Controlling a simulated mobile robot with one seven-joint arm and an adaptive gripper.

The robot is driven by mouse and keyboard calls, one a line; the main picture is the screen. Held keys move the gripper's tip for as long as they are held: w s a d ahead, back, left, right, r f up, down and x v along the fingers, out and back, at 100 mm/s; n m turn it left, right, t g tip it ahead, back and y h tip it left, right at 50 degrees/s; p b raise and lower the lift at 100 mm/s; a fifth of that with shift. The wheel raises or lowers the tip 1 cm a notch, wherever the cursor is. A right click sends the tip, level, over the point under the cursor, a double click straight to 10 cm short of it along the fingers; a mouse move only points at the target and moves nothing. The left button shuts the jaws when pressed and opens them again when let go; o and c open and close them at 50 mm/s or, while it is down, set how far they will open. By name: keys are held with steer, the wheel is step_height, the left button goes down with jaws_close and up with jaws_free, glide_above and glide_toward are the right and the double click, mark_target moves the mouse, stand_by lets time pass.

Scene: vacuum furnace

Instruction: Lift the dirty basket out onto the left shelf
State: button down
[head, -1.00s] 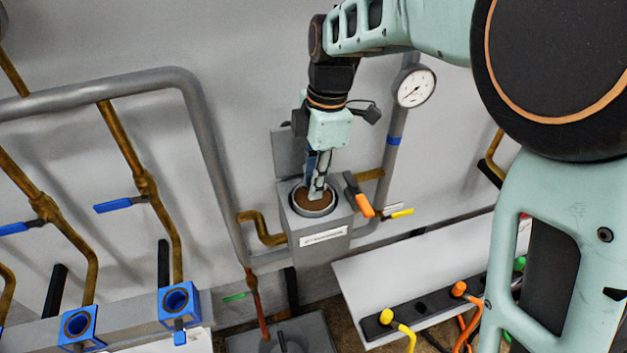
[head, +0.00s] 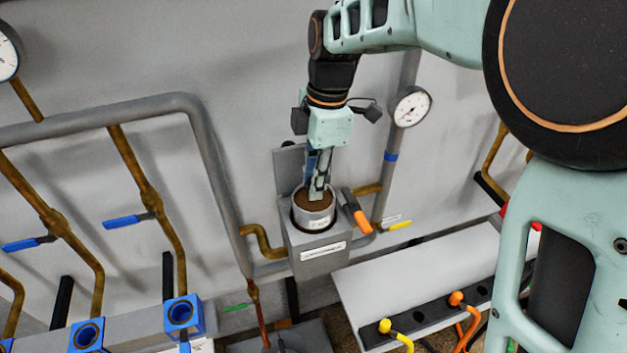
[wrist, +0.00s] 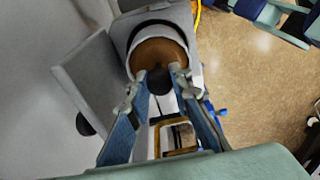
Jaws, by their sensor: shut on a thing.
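The dirty basket (head: 316,217) is a pale round cup with brown matter inside and a small label on its side. It stands partly raised out of the round opening of the grey housing (head: 318,263). My gripper (head: 318,190) points down into the basket and is shut on it, seemingly by a dark knob at its middle. In the wrist view the fingertips (wrist: 160,90) close in on that dark knob, with the brown inside of the basket (wrist: 152,52) behind. The lower part of the basket is hidden in the housing. I cannot make out the left shelf for certain.
An orange-tipped handle (head: 356,212) stands right beside the opening, and the open lid (head: 288,168) is behind it. A pressure gauge (head: 410,106) and grey pipe (head: 215,165) flank the housing. A white sloped panel (head: 425,270) lies at the lower right. Blue-capped fittings (head: 182,314) sit lower left.

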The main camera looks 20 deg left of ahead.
steer(key=shift+r+p, duration=1.8)
steer(key=shift+r, duration=1.1)
steer(key=shift+s, duration=0.1)
